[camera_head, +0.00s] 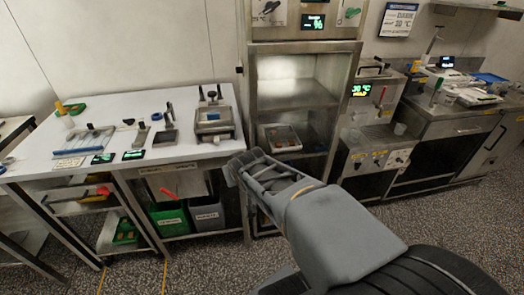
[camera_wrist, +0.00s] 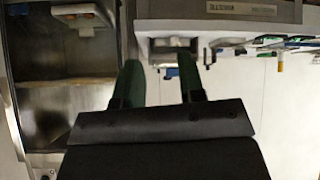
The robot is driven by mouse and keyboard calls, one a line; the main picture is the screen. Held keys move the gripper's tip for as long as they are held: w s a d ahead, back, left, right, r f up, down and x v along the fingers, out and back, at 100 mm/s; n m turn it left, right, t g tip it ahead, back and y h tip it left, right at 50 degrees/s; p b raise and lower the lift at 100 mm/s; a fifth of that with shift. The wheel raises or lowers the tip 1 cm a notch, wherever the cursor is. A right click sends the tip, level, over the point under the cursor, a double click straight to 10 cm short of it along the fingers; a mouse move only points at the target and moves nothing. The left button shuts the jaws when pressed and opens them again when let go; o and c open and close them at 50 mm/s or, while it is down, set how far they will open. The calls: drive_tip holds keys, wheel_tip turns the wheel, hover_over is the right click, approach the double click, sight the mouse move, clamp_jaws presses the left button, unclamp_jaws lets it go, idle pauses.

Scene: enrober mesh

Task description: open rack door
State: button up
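The rack (camera_head: 305,47) is a tall steel cabinet in the middle of the head view. Its inner shelves (camera_head: 290,93) and a tray with items (camera_head: 280,137) show through the front. I cannot tell whether a clear door covers it. A small dark fitting (camera_head: 239,70) sits at its left edge. My gripper (camera_head: 243,168) is in front of the rack's lower left, near the table corner. In the wrist view, which looks upside down, my gripper (camera_wrist: 160,85) has its two fingers apart with nothing held between them. The rack (camera_wrist: 62,82) shows left of the fingers there.
A white table (camera_head: 110,115) with tools and scales stands left of the rack, its edge close to my gripper. Green and grey bins (camera_head: 207,215) sit below. A steel machine with a green display (camera_head: 361,90) stands right. Open speckled floor (camera_head: 440,220) lies in front.

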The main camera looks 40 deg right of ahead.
drive_tip(key=w+d+f+m+t+h+b, duration=0.1)
drive_tip(key=w+d+f+t+h+b, duration=0.15)
drive_tip(key=d+f+b, duration=0.35)
drive_tip(key=t+b, duration=0.5)
drive_tip(key=t, duration=0.1)
approach(256, 143)
drive_tip(key=shift+y, duration=0.55)
drive_tip(key=x, duration=0.7)
drive_tip(key=d+x, duration=0.1)
drive_tip(key=x, duration=0.2)
drive_tip(key=shift+w+r, duration=0.1)
drive_tip(key=shift+r, duration=0.05)
clamp_jaws()
drive_tip(key=shift+n, duration=0.3)
